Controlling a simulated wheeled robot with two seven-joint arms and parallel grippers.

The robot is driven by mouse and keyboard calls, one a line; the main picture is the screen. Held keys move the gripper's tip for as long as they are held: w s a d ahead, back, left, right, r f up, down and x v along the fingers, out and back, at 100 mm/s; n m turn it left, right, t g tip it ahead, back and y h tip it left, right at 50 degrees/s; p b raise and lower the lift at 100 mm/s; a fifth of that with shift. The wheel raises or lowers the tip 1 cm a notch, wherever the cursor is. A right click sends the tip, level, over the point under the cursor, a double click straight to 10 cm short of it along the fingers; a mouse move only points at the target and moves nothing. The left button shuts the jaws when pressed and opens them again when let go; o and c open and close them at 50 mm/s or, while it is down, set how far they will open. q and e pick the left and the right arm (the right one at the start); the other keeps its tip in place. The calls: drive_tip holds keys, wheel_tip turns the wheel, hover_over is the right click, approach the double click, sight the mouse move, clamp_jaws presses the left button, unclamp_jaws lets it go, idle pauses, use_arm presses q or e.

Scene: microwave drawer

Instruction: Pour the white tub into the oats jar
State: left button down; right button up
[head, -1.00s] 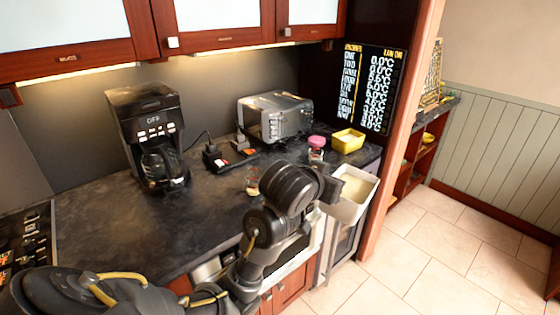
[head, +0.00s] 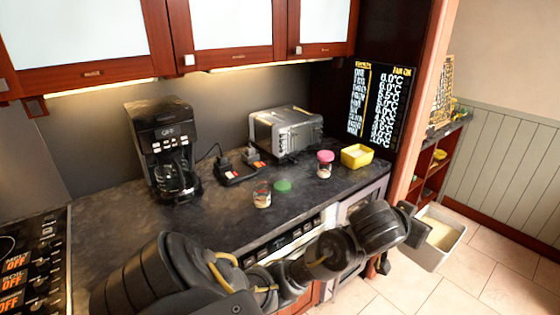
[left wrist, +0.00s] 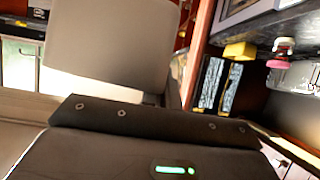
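The white tub (head: 456,254) is held out past the counter's right end, above the tiled floor. Pale contents show inside it. My left gripper (head: 412,216) is at the tub's near-left side and appears shut on its wall. In the left wrist view, the tub (left wrist: 112,45) fills the upper left as a pale surface beyond my gripper. A small open glass jar (head: 262,195), with some pale contents low inside, stands upright on the counter; I cannot read whether it is the oats jar. A green lid (head: 283,185) lies beside it. My right gripper is out of view.
A pink-lidded jar (head: 325,164) and a yellow container (head: 357,156) stand toward the counter's right end. A toaster (head: 286,132), a coffee maker (head: 163,150) and a dark tray (head: 237,172) are behind. A wooden post (head: 424,110) rises right of the counter.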

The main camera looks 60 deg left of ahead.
use_arm(q)
drive_tip(key=s+a+n+g+y+p, duration=0.1)
drive_tip(key=s+a+n+g+y, duration=0.1)
drive_tip(key=a, duration=0.9)
drive_tip(key=s+a+n+g+y+p, duration=0.2)
drive_tip(key=s+a+n+y, duration=0.2)
drive_tip(key=a, duration=0.8)
drive_tip(key=s+a+n+g+y+p, duration=0.2)
drive_tip(key=s+a+n, duration=0.4)
drive_tip(key=s+a, duration=0.3)
drive_tip(key=shift+a+f+n+y, duration=0.2)
drive_tip(key=shift+a+n+y, duration=0.2)
drive_tip(key=shift+a+y, duration=0.6)
drive_tip(key=shift+a, duration=0.15)
